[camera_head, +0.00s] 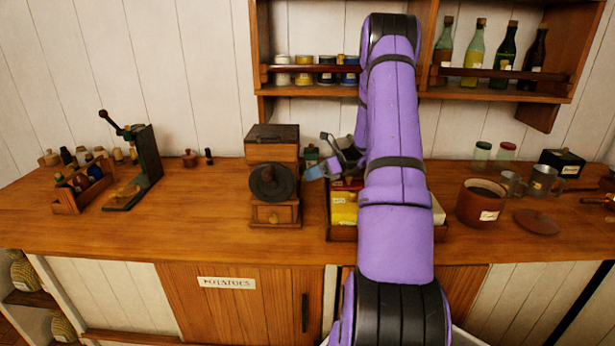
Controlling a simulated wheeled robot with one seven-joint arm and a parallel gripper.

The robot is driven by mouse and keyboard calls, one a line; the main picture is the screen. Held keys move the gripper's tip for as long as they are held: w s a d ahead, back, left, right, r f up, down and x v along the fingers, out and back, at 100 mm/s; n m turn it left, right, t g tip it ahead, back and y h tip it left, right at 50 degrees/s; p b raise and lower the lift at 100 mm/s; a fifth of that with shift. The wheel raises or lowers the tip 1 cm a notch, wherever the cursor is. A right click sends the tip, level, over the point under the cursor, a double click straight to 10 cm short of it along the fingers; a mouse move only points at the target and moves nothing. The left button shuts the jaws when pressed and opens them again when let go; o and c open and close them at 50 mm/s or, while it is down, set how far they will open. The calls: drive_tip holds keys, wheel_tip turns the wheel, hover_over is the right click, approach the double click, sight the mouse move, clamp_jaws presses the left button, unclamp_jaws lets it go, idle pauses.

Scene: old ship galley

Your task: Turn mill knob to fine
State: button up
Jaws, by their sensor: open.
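The mill (272,150) is a wooden box with a dark top and a small drawer at its base, standing upright on the counter left of my arm. A round dark knob (272,183) sits on its front face. My gripper (308,174) is just right of the mill, its fingers pointing left toward the knob. It looks empty and apart from the knob, though the gap is small. My purple arm hides part of the counter and shelf behind it. Any marks around the knob are too small to read.
A crate with yellow packets (343,208) stands under my arm. A corking press (142,168) and a bottle carrier (82,186) are at the left. A brown pot (482,202) and metal mugs stand at the right. A wall shelf (310,90) hangs above. The counter front left of the mill is clear.

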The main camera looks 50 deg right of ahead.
drive_tip(key=shift+w+a+f, duration=0.25)
drive_tip(key=shift+w+a, duration=0.15)
drive_tip(key=shift+a, duration=0.1)
drive_tip(key=c, duration=0.9)
drive_tip(key=shift+s+a+f+n+t+h, duration=0.1)
drive_tip(key=shift+n+t+h, duration=0.75)
drive_tip(key=shift+n, duration=0.95)
drive_tip(key=shift+s+a+n+t+h, duration=0.1)
drive_tip(key=shift+n+t+h, duration=0.75)
drive_tip(key=shift+n, duration=0.95)
drive_tip(key=shift+s+a+f+n+t+h, duration=0.1)
drive_tip(key=shift+n+t+h, duration=0.75)
drive_tip(key=shift+n, duration=0.95)
